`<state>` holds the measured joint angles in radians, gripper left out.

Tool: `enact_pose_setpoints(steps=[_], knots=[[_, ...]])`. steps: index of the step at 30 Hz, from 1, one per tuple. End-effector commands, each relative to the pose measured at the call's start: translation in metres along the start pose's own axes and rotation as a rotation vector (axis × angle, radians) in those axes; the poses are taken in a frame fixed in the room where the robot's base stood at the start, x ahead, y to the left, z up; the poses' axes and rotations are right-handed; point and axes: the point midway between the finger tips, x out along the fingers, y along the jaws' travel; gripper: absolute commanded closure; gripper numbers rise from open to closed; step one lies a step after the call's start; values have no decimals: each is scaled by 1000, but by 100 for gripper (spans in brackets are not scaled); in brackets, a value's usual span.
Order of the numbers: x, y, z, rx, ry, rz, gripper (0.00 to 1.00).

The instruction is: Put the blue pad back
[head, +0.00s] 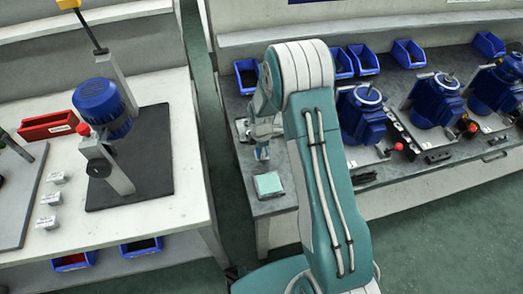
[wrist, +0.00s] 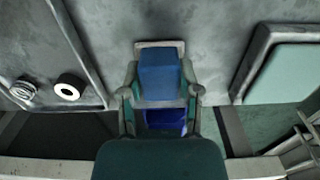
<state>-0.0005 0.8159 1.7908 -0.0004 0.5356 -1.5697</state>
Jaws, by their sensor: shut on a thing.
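My gripper (head: 262,148) is over the near left corner of the grey bench. In the wrist view it is shut on the blue pad (wrist: 160,76), a small block between its two fingers. In the head view only a little blue shows at the fingertips. A pale teal square pad (head: 269,183) in a grey frame lies on the bench corner, just below my gripper in the picture. It also shows at the right of the wrist view (wrist: 288,72), apart from the held pad. I cannot tell whether the blue pad touches the bench.
Blue motors (head: 362,115) stand along the grey bench (head: 390,174), with blue bins (head: 363,60) behind them. A white ring (wrist: 70,87) lies at the left in the wrist view. A white table (head: 183,184) with a blue motor (head: 98,103) stands left, across a narrow floor gap.

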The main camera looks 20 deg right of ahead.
Motion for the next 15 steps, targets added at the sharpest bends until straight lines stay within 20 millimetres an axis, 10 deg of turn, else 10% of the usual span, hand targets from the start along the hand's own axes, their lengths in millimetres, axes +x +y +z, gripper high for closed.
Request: enact_pose_setpoints(steps=[5, 6, 7, 15], knots=[[2, 0, 0, 0, 0, -1, 100], [1, 0, 0, 0, 0, 0, 38], [1, 0, 0, 0, 0, -1, 25], [1, 0, 0, 0, 0, -1, 21]])
